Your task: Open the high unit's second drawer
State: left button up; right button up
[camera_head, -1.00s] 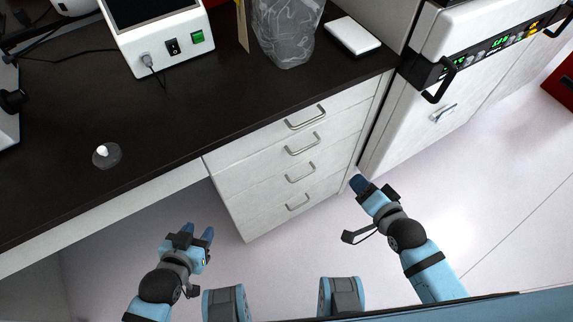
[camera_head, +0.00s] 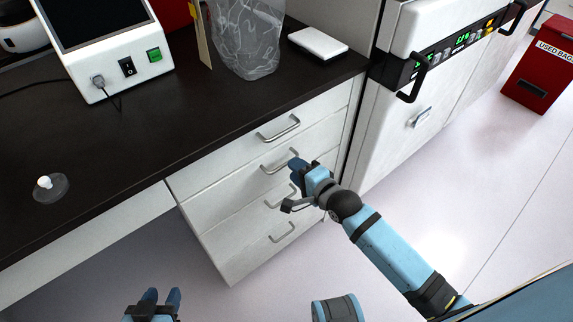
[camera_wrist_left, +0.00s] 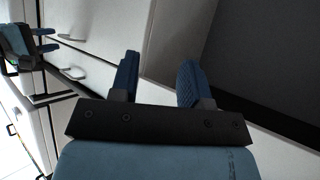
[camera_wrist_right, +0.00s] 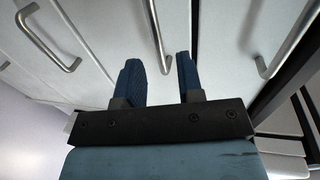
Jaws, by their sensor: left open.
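The white drawer unit (camera_head: 232,210) under the dark counter has a column of closed drawers with metal bar handles. The second drawer's handle (camera_head: 278,162) is partly beside my right gripper (camera_head: 296,166). That gripper is open in front of the drawers. In the right wrist view, the second handle (camera_wrist_right: 157,35) stands upright in the picture, ahead of and between the open fingers (camera_wrist_right: 160,78). It looks apart from them. My left gripper (camera_head: 158,298) is low at the picture's bottom, away from the drawers; its fingers are open and empty in the left wrist view (camera_wrist_left: 160,80).
The dark counter (camera_head: 150,140) holds a white device (camera_head: 110,50), a clear bag (camera_head: 245,35) and a small white box (camera_head: 318,42). A white machine (camera_head: 400,125) with black handles stands right of the drawers. A red bin (camera_head: 535,70) is farther right. The floor in front is clear.

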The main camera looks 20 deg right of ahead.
jog(key=shift+b+x, duration=0.3)
jog(key=shift+x, duration=1.95)
jog(key=shift+c, duration=0.2)
grip_shut()
